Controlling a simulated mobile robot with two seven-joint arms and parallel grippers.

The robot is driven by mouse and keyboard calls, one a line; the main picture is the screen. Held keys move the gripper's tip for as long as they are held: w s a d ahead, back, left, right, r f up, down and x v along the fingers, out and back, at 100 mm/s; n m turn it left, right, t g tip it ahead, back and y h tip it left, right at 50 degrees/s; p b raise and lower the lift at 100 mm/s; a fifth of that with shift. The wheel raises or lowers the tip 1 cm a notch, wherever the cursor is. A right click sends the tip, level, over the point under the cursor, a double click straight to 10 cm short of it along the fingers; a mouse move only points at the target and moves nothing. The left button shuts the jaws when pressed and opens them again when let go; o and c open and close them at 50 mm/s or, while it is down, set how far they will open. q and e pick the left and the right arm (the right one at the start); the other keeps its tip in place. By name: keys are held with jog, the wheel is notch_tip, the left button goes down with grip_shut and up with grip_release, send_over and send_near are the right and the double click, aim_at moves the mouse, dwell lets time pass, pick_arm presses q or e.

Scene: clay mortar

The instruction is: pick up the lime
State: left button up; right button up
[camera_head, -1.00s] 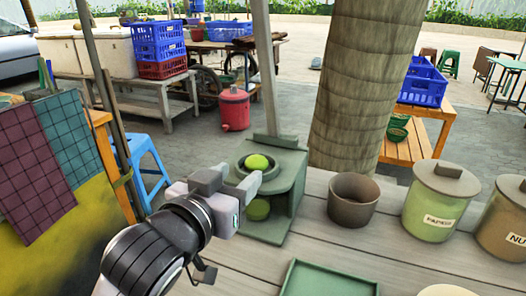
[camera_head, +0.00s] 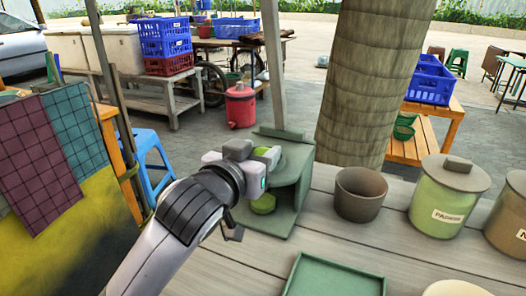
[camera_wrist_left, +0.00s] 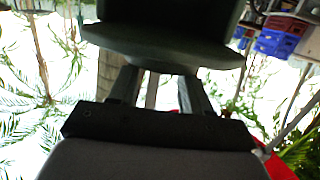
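A second green round thing (camera_head: 263,203) sits in the stand's lower opening. My right gripper is not in view.
A brown pot (camera_head: 360,196) and a lidded green jar (camera_head: 447,197) stand right of the stand on the plank table (camera_head: 240,262). A green tray (camera_head: 333,277) lies in front. A thick trunk (camera_head: 368,85) rises behind, and a thin post (camera_head: 275,75) stands behind the stand.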

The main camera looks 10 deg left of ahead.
pick_arm(q)
jog(key=c, duration=0.6)
jog(key=shift+o, duration=0.2)
notch_tip(320, 180, up, 10)
jog(key=p, duration=0.3)
dwell(0.4)
